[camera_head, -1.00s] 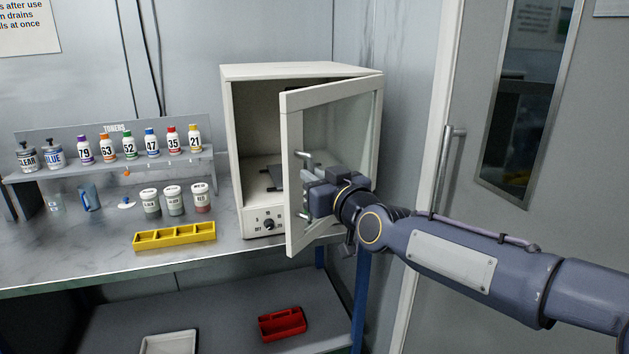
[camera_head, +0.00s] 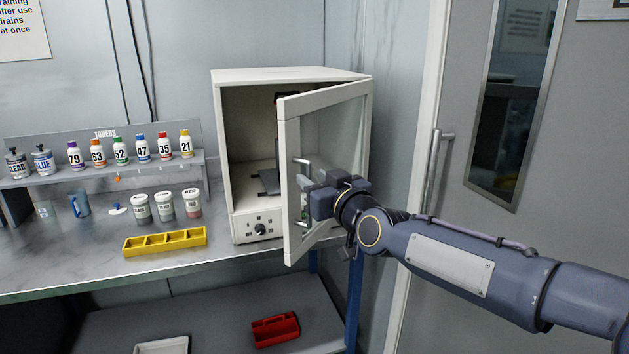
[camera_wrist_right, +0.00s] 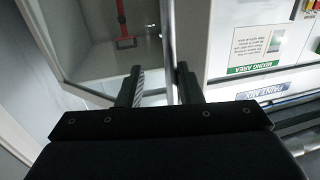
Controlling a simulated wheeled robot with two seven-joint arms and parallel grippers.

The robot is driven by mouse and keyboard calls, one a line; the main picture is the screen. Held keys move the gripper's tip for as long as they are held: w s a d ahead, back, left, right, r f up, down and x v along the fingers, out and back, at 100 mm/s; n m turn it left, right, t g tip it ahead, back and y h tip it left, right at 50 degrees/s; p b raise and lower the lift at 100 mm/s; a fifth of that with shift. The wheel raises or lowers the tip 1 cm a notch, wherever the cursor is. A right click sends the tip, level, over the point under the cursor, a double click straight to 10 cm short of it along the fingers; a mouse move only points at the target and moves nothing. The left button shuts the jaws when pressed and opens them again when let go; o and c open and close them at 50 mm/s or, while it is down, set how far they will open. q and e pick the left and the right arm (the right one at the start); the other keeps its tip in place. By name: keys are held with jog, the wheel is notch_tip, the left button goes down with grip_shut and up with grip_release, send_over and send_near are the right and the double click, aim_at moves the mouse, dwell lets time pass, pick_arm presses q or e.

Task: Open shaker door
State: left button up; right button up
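The shaker (camera_head: 225,160) is a white box cabinet on the bench, with a dark interior and a knob on its lower front. Its glass door (camera_head: 292,135) is hinged at the right and stands partly open, swung out toward me. A metal bar handle (camera_head: 302,161) is on the door's outer face near its free edge. My right gripper (camera_head: 308,190) is at this handle, covering part of it. My left gripper is out of view.
A yellow tray (camera_head: 165,242) and several jars (camera_head: 164,206) stand left of the shaker. Toner bottles (camera_head: 120,151) line a rack behind. A red tray (camera_head: 275,330) lies on the lower shelf. A grey room door (camera_head: 540,170) is at the right.

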jog(key=shift+s, duration=0.15)
jog(key=b+v, duration=0.2)
jog(key=v, duration=0.5)
jog(key=shift+s+d, duration=0.2)
jog(key=shift+s, duration=0.05)
